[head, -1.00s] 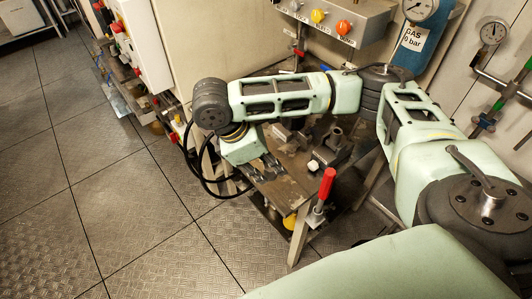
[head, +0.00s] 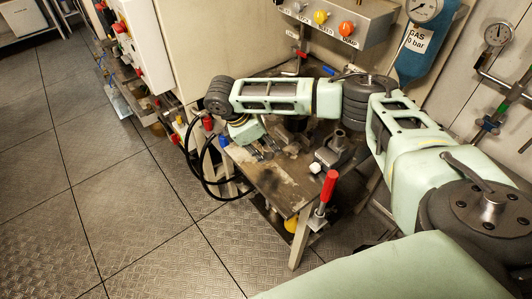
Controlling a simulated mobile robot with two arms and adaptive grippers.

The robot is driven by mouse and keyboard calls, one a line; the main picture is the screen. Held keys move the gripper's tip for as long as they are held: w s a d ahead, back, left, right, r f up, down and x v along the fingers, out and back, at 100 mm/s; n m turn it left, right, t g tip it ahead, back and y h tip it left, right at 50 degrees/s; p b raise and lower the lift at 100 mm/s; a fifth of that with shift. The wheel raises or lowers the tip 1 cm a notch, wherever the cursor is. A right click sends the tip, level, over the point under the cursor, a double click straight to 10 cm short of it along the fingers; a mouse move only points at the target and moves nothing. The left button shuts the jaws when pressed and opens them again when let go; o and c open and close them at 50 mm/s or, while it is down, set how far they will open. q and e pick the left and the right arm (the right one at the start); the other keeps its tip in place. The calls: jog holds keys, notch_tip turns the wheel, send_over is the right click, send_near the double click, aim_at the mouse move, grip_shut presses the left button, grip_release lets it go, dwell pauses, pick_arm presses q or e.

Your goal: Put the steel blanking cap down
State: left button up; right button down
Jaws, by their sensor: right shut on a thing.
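My right gripper (head: 268,153) hangs from the arm that reaches in from the right. It is over the left side of the steel work bench (head: 283,187), with its dark fingers pointing to the right. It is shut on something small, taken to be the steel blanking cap. The cap cannot be made out, as it is too small and dark between the fingers. Whether it touches the bench top I cannot tell. My left gripper is not in view.
A dark vise-like block (head: 333,152) stands on the bench right of the gripper. A red-handled lever (head: 327,188) rises at the bench's front corner. A control box with knobs (head: 335,22) is behind. The bench's front part is bare.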

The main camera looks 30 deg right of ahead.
aim_at(266, 154)
jog(key=shift+f, duration=1.5)
jog(key=shift+s+f, duration=0.1)
jog(key=shift+f, duration=0.15)
jog(key=shift+f, duration=0.35)
jog(key=c, duration=1.5)
grip_release()
jog(key=shift+r, duration=0.1)
